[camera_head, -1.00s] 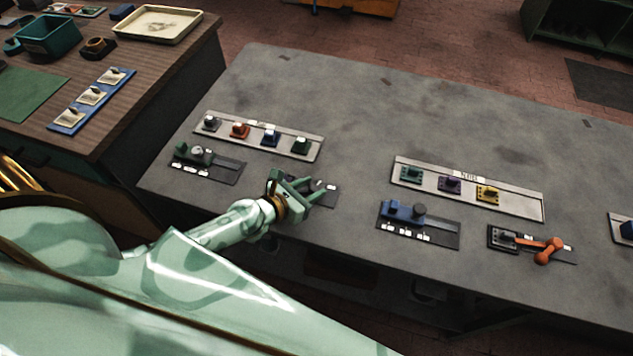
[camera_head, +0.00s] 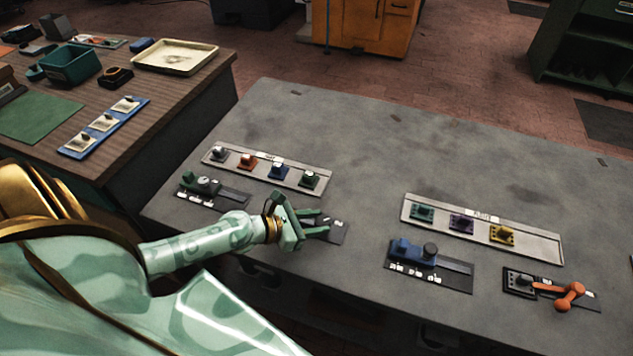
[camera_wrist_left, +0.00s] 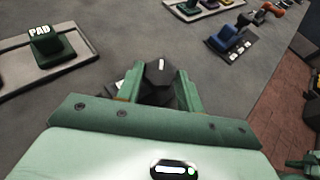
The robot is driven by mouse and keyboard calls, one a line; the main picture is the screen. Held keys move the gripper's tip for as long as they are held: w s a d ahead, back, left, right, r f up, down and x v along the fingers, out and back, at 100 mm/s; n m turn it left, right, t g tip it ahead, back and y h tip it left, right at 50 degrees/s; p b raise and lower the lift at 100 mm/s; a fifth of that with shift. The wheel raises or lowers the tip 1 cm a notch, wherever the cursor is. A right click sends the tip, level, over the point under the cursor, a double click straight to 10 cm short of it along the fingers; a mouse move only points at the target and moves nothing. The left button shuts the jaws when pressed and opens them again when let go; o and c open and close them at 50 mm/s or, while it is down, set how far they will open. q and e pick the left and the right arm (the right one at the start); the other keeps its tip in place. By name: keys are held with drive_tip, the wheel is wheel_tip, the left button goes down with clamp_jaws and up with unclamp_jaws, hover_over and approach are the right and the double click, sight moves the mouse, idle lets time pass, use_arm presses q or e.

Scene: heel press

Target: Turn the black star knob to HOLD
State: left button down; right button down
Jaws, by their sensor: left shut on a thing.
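The black star knob (camera_wrist_left: 160,72) is between the fingers of my left gripper (camera_wrist_left: 157,80) in the left wrist view. A white mark shows on its top. The fingers are shut on its sides. In the head view my left gripper (camera_head: 318,226) reaches in over the knob's dark plate (camera_head: 337,236) near the bench's front edge, and its fingers mostly hide the knob. Small white labels show on the plate, too small to read, so I cannot tell which one the knob faces. A green part at the wrist view's right edge may be my right gripper.
Behind the gripper is a pale strip (camera_head: 266,178) with several coloured knobs; its green one, marked PAD (camera_wrist_left: 52,45), is close by. A green-knob plate (camera_head: 212,190) is to the left. A blue slider unit (camera_head: 430,265) and an orange lever (camera_head: 570,294) are to the right. The bench's middle is bare.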

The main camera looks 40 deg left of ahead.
use_arm(q)
drive_tip(key=shift+s+a+f, duration=0.1)
drive_tip(key=shift+s+f, duration=0.15)
drive_tip(key=shift+f, duration=0.05)
drive_tip(key=c, duration=1)
unclamp_jaws()
drive_tip(key=shift+o, duration=0.5)
drive_tip(key=shift+s+a+r, duration=0.1)
drive_tip(key=shift+r, duration=0.05)
drive_tip(key=shift+w+r, duration=0.1)
drive_tip(key=shift+w, duration=0.1)
drive_tip(key=p+v, duration=0.1)
drive_tip(key=v, duration=1.5)
drive_tip(key=shift+s, duration=0.4)
